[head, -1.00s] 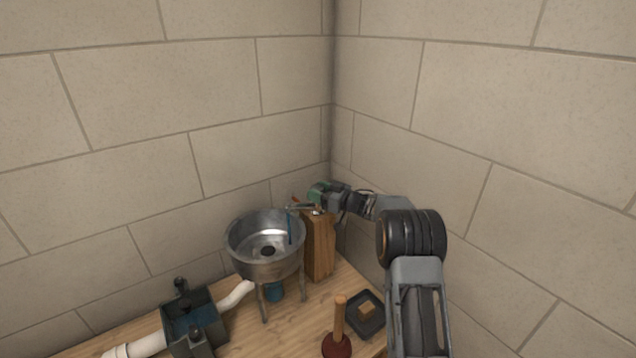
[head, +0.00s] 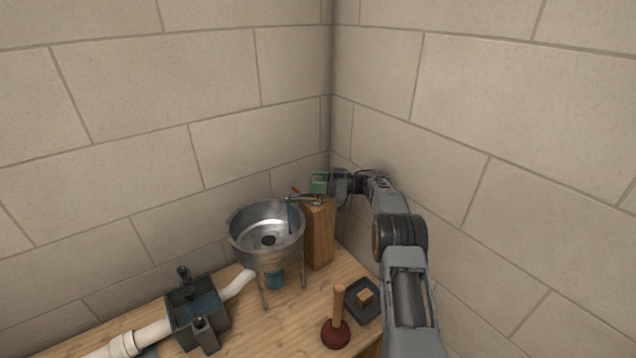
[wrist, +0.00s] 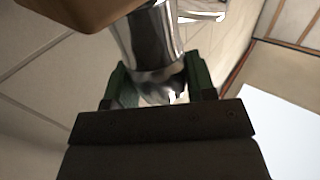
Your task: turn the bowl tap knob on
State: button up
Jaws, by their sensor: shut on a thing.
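The metal bowl (head: 250,255) stands on legs on the wooden bench. Its chrome tap (head: 305,199) sits on a wooden block (head: 319,235), with the spout reaching left over the bowl. A blue streak (head: 290,220) shows below the spout; I cannot tell whether it is water. My gripper (head: 320,183) is at the top of the tap, with green fingers. In the wrist view my gripper (wrist: 160,78) has its fingers on either side of a shiny chrome part (wrist: 150,45), the bowl tap knob, and is shut on it. The knob's turn angle is unclear.
A plunger (head: 338,315) and a dark tray (head: 360,302) stand at the front right of the bench. A dark trap box (head: 197,308) with white pipe (head: 150,332) lies at the left. Block walls meet close behind the tap.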

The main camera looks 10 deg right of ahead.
aim_at(318, 177)
jog(key=o, duration=0.9)
jog(key=shift+r, duration=0.1)
jog(key=shift+r, duration=0.25)
notch_tip(318, 177, up, 3)
jog(key=shift+f+b, duration=0.2)
jog(key=shift+b, duration=0.25)
jog(key=s+r+b, duration=0.1)
jog(key=s+r, duration=0.2)
jog(key=s, duration=0.1)
jog(key=s+r+b, duration=0.2)
jog(key=s+r, duration=0.1)
jog(key=s, duration=0.2)
jog(key=s+r+b, duration=0.2)
jog(key=s+r, duration=0.1)
jog(key=s, duration=0.2)
jog(key=shift+r, duration=0.35)
